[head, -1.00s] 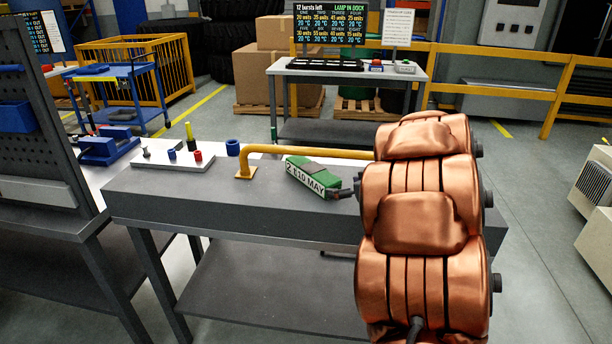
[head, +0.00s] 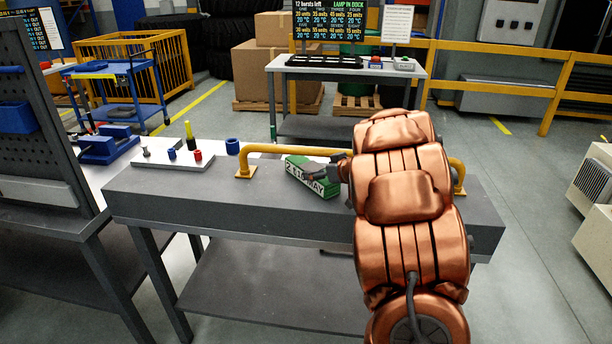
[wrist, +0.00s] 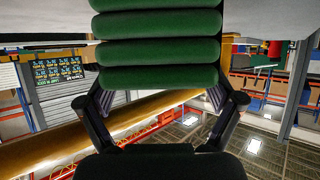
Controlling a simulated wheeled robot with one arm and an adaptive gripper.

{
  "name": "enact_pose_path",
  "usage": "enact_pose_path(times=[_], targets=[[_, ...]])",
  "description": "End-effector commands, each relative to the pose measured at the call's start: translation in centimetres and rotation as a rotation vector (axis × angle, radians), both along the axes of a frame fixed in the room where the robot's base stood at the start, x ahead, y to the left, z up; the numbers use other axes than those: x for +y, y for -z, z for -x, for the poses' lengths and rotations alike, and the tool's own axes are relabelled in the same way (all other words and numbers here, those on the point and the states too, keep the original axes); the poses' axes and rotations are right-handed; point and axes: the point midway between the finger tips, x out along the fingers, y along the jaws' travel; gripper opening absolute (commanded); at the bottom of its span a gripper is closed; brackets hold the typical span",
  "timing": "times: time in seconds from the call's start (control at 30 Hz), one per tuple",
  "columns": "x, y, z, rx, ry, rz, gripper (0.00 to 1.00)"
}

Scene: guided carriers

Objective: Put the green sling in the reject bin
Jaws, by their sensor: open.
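The green sling (head: 298,163) lies as a folded bundle on the grey bench, beside the yellow rail. It has a white label reading "2 E10 MAY". My gripper (head: 322,173) is at the sling's right part and partly hides it and its label. In the wrist view the sling (wrist: 157,50) shows as stacked green rolls across the top, between and beyond the fingertips. My gripper (wrist: 160,95) is open there, one finger on each side; I cannot tell whether they touch the sling. No container marked as the reject bin can be made out.
The yellow rail (head: 290,150) runs along the grey bench (head: 240,212). A yellow wire cage (head: 175,70) and a blue cart (head: 115,88) are farther back.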

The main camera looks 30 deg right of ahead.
Motion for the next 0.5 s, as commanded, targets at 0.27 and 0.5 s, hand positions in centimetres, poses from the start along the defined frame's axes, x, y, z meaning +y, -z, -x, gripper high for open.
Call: enact_pose_path(times=[0.27,0.5], targets=[[0.3,0.5,-2.5,-0.001,-0.001,-0.003,0.92],[0.2,0.5,-2.5,-0.001,0.0,-0.001,0.89]])
